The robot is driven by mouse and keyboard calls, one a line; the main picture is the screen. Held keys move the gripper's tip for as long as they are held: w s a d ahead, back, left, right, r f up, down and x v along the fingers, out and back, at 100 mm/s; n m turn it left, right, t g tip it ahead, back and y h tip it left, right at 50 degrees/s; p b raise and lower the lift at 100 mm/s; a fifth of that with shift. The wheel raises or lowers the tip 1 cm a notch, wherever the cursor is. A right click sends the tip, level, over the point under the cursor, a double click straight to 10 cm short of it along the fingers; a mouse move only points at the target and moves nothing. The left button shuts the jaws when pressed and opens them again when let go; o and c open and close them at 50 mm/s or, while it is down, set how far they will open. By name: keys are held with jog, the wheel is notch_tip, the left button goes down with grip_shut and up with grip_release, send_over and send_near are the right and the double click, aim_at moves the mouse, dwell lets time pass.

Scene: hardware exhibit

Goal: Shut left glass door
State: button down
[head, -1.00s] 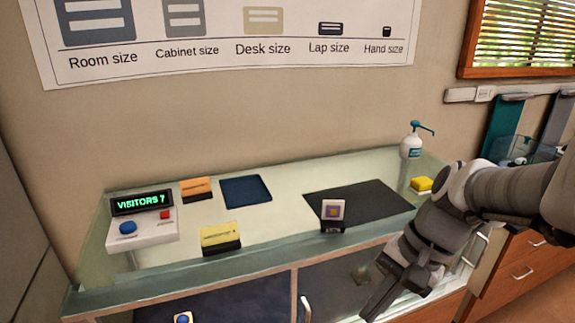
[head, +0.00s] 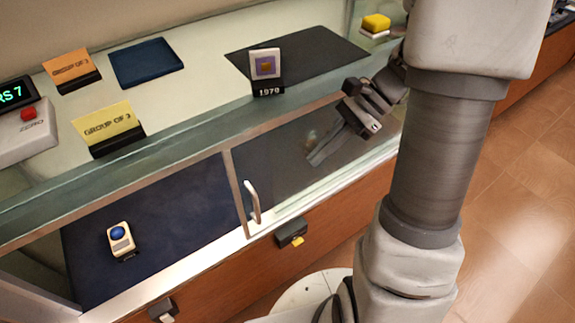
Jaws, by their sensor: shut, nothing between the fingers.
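The display case has a glass front below its top shelf. A framed glass door (head: 290,185) with an upright metal handle (head: 252,202) at its left edge covers the right part of the front. The left part looks uncovered, with the blue mat (head: 165,215) inside in plain sight. I cannot tell whether the left door lies over or behind another pane on the right. My gripper (head: 316,157) is shut and empty, pointing down-left in front of the right part of the glass, right of the handle and apart from it.
A small device with a blue button (head: 120,240) sits on the mat. On the top stand an orange card (head: 70,68), a yellow card (head: 110,125) and a 1979 exhibit (head: 266,70). Black-and-yellow fittings (head: 292,236) jut from the wooden base. Open floor (head: 520,160) lies right.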

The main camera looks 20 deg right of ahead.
jog(key=a+r+b+x, duration=0.2)
jog(key=x, duration=1)
jog(key=shift+s+b, duration=0.3)
jog(key=shift+b, duration=0.1)
jog(key=shift+a+f, duration=0.1)
jog(key=shift+a, duration=0.05)
